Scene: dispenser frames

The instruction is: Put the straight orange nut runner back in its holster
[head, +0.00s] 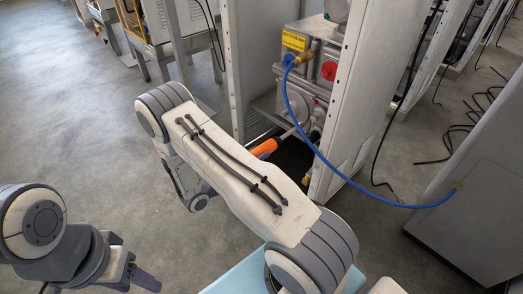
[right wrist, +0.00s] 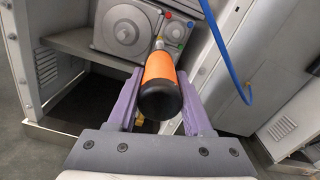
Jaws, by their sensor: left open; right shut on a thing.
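The straight orange nut runner (head: 264,148) has an orange body, a black rear cap and a thin metal front end. In the right wrist view, the nut runner (right wrist: 160,75) lies between the purple fingers of my right gripper (right wrist: 158,105), which is shut on it. Its black end faces the camera and its front points into the cabinet. In the head view my right arm hides the right gripper. My left gripper (head: 146,280) is open and empty at the lower left, far from the nut runner. I cannot make out the holster in either view.
A grey cabinet frame (head: 340,110) encloses a grey machine unit (head: 292,75) with a yellow label and a red cap. A blue hose (head: 345,176) loops from the unit to a grey cabinet (head: 480,190) at right. Black cables lie on the floor.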

